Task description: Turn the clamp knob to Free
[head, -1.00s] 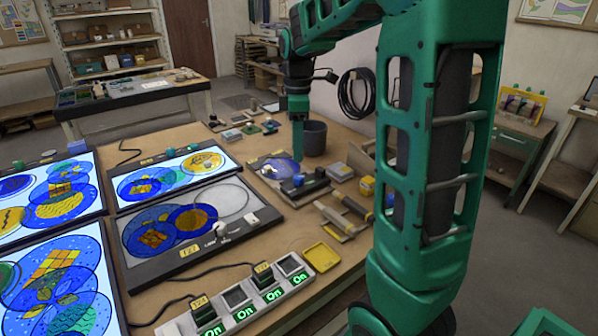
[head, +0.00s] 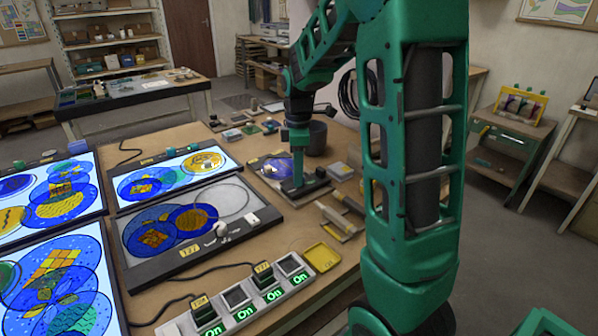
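My gripper (head: 298,181) points straight down at a small dark fixture (head: 318,187) beside a blue glass piece (head: 277,168) on a grey board. The fingertips are at the fixture's left part and hide the small blue knob there. I cannot tell whether the fingers touch it or how far they are open.
A dark pot (head: 317,138) stands just behind my gripper. Tools with wooden handles (head: 338,215) and a yellow tray (head: 322,256) lie to the front right. A switch strip (head: 240,303) with green "On" lights and cables lies in front. Lit glass panels (head: 172,178) fill the left.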

